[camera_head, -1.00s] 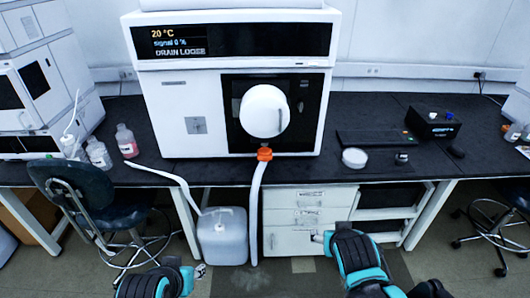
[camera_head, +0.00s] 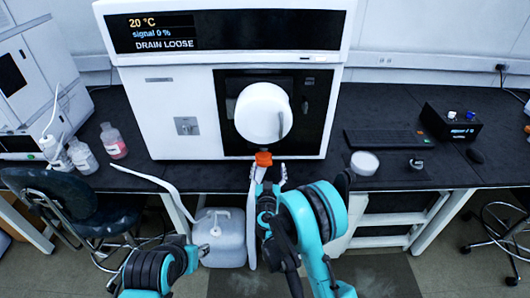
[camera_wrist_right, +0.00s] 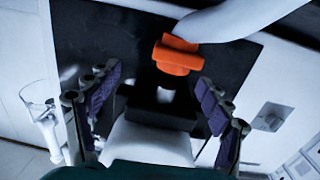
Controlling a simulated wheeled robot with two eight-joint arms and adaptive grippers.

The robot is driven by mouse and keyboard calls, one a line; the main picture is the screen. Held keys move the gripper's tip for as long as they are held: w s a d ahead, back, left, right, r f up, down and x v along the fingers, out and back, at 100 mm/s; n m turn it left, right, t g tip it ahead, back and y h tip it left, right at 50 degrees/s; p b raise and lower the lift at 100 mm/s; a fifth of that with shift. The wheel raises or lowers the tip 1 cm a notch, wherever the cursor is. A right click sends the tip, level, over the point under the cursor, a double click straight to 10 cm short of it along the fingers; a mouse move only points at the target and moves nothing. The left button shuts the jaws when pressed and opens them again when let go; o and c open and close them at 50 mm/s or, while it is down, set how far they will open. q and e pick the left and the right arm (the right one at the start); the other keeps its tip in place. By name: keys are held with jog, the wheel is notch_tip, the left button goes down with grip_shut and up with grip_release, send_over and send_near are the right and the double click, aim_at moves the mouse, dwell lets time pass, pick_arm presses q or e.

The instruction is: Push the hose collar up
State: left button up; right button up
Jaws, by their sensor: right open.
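The orange hose collar (camera_head: 263,159) sits under the front of the white instrument (camera_head: 180,105), at the top of the white hose (camera_head: 252,222). In the right wrist view the collar (camera_wrist_right: 177,55) is ahead of the fingers, with the hose (camera_wrist_right: 240,20) running off to the upper right. My right gripper (camera_head: 268,176) is just below the collar, near the hose. Its fingers (camera_wrist_right: 157,98) are spread with nothing held, and the collar appears beyond their tips. My left gripper (camera_head: 200,250) is low, near the jug; its jaws are too small to read.
The instrument display (camera_head: 165,33) reads "DRAIN LOOSE". A translucent jug (camera_head: 220,240) stands below the bench. Bottles (camera_head: 113,141) stand on the bench at left. A keyboard (camera_head: 388,139), a white dish (camera_head: 364,163) and a black box (camera_head: 450,121) are at right. A chair (camera_head: 75,215) is at lower left.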

aim_at(264, 160)
jog(key=shift+w+a+f+y, duration=0.15)
jog(key=shift+a+f+y, duration=0.1)
jog(key=shift+a+f, duration=0.25)
jog(key=shift+w+a+f+y, duration=0.15)
jog(key=shift+a+f+y, duration=0.1)
jog(key=shift+a+f, duration=0.2)
jog(key=shift+w+f, duration=0.1)
jog(key=shift+w, duration=0.2)
jog(key=w+b, duration=0.1)
jog(key=w, duration=0.5)
jog(key=shift+f, duration=0.1)
jog(key=shift+w, duration=0.6)
pick_arm(q)
jog(key=shift+w+f, duration=0.35)
jog(key=shift+f, duration=0.25)
pick_arm(e)
jog(key=shift+c, duration=0.3)
